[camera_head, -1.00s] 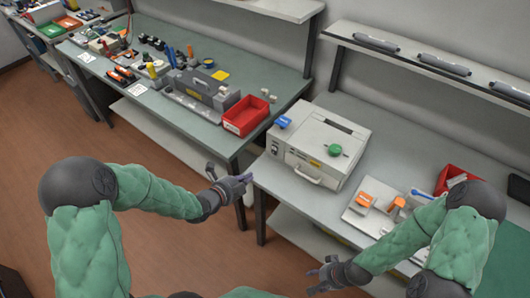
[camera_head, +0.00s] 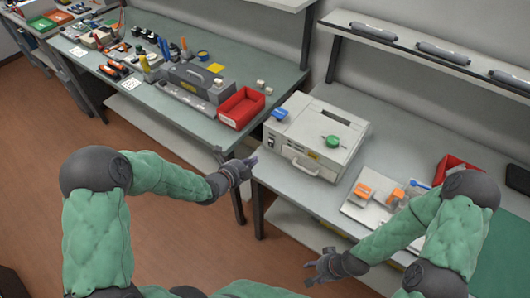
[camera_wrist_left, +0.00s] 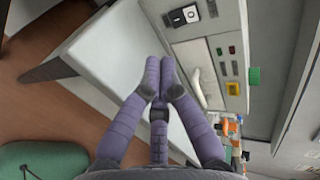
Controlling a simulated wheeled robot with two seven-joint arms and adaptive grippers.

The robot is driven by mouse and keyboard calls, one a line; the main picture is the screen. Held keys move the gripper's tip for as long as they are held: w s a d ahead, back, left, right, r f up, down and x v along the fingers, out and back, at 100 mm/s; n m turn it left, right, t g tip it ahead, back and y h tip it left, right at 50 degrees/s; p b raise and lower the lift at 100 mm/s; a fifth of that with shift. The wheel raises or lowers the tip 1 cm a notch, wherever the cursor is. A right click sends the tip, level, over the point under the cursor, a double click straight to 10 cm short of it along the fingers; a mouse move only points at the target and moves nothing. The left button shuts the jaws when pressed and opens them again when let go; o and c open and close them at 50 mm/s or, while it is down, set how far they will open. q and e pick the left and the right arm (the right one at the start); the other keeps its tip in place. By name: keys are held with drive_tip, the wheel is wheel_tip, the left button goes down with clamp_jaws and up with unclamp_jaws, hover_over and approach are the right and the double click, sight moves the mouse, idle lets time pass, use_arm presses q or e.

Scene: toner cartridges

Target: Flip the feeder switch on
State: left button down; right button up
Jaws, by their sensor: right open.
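The white machine (camera_head: 318,137) stands on the right-hand bench, with a blue part at its rear left, a green knob on top and a front handle. My right gripper (camera_head: 312,272) is open and empty, low in front of the bench.
An orange-capped fixture (camera_head: 368,202) and a red bin (camera_head: 452,168) are right of the machine. Another red bin (camera_head: 241,107) and a grey device (camera_head: 196,84) are on the left bench. A shelf with dark cylinders (camera_head: 443,52) is above. Floor between my arms is free.

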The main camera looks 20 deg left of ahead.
sight(271, 142)
use_arm(q)
drive_tip(key=x, duration=0.2)
drive_tip(key=b+x, duration=0.1)
drive_tip(key=x, duration=0.4)
drive_tip(key=shift+w+r, duration=0.1)
drive_tip(key=shift+r, duration=0.2)
drive_tip(key=shift+w+d+b, duration=0.25)
drive_tip(key=shift+w+b, duration=0.1)
drive_tip(key=shift+w, duration=0.3)
drive_tip(key=f+b, duration=0.1)
drive_tip(key=b, duration=0.2)
drive_tip(key=shift+w+d+t, duration=0.1)
drive_tip(key=shift+w+t, duration=0.2)
drive_tip(key=shift+t, duration=0.1)
drive_tip(key=shift+r, duration=0.55)
